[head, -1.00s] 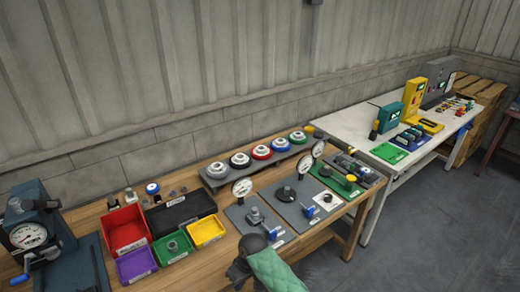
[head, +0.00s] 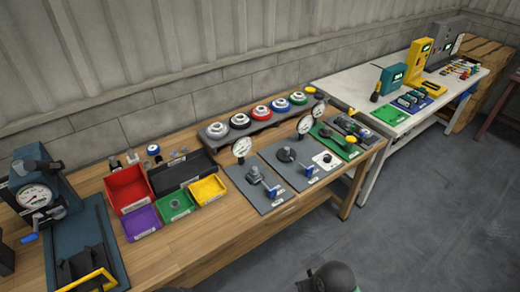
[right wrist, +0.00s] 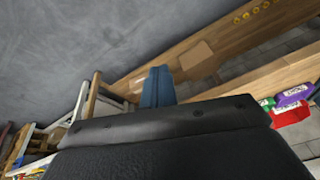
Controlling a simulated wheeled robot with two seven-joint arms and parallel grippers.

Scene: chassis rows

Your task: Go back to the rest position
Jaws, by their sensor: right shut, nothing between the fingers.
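My right gripper shows in the right wrist view as a blue finger piece (right wrist: 157,87) past the dark wrist housing. It is shut with nothing held. It hangs in front of the wooden bench's edge (right wrist: 215,45), with bare floor beside it. In the head view only a dark rounded part of my arm (head: 330,278) shows at the bottom edge, over the floor and clear of the bench; the gripper itself is out of that view. My left gripper is not in view.
The wooden bench (head: 190,250) holds a press (head: 38,190) at left, a red bin (head: 127,188) among other bins, gauge plates (head: 258,190) and a grey rack (head: 225,137) of coloured round parts. A white table (head: 350,88) stands beyond. The floor (head: 430,220) at right is clear.

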